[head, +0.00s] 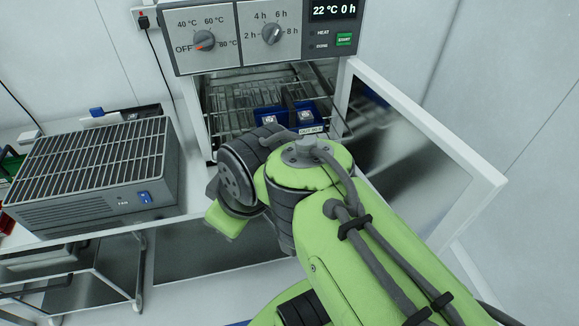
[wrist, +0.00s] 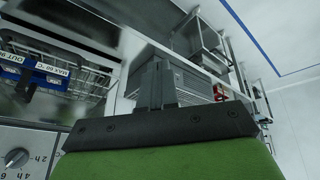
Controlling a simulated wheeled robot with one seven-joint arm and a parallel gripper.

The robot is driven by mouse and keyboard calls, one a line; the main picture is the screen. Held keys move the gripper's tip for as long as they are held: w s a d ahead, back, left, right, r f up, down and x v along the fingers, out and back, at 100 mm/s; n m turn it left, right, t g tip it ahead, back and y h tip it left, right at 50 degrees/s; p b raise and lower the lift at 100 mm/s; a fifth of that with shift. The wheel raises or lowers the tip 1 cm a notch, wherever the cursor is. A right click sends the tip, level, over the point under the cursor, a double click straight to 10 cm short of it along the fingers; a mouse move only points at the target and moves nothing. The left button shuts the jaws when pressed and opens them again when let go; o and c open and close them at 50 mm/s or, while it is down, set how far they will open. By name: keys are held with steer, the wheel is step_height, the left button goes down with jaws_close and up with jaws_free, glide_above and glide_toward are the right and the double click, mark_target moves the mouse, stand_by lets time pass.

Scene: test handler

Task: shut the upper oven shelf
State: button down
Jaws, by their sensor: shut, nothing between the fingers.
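The oven (head: 290,40) stands open, its door (head: 420,130) swung out to the right. Inside is a wire shelf (head: 225,100) with blue holders (head: 270,115) on it; a label shows at their front. My arm covers the lower front of the opening, so I cannot tell how far each shelf is pulled out. In the wrist view, wire shelving (wrist: 75,80) and a blue labelled holder (wrist: 45,72) show at the left. My gripper (wrist: 156,75) is shut and empty, apart from the shelf, pointing toward the bench. Its fingertips are not clear in the head view.
A grey fan box (head: 95,175) with a grille top stands on the bench left of the oven. It also shows past my fingers in the wrist view (wrist: 195,82). The open door bounds the room at the right. A cart (head: 85,275) stands at lower left.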

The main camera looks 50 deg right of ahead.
steer(key=w+d+f+n+b, duration=0.3)
steer(key=d+f, duration=0.1)
steer(key=d, duration=0.6)
steer(key=s+d+f+n+t+b, duration=0.1)
steer(key=s+d+n+t, duration=0.1)
steer(key=d, duration=0.4)
steer(key=s+d+f+n+t+b, duration=0.1)
steer(key=s+d+n+b, duration=0.15)
steer(key=d, duration=0.45)
steer(key=w+d+f, duration=0.1)
steer(key=w+f, duration=0.5)
steer(key=w, duration=0.3)
steer(key=shift+w+f+y+b, duration=0.3)
steer(key=shift+f, duration=0.1)
steer(key=shift+w+d+m, duration=0.1)
steer(key=shift+m, duration=0.15)
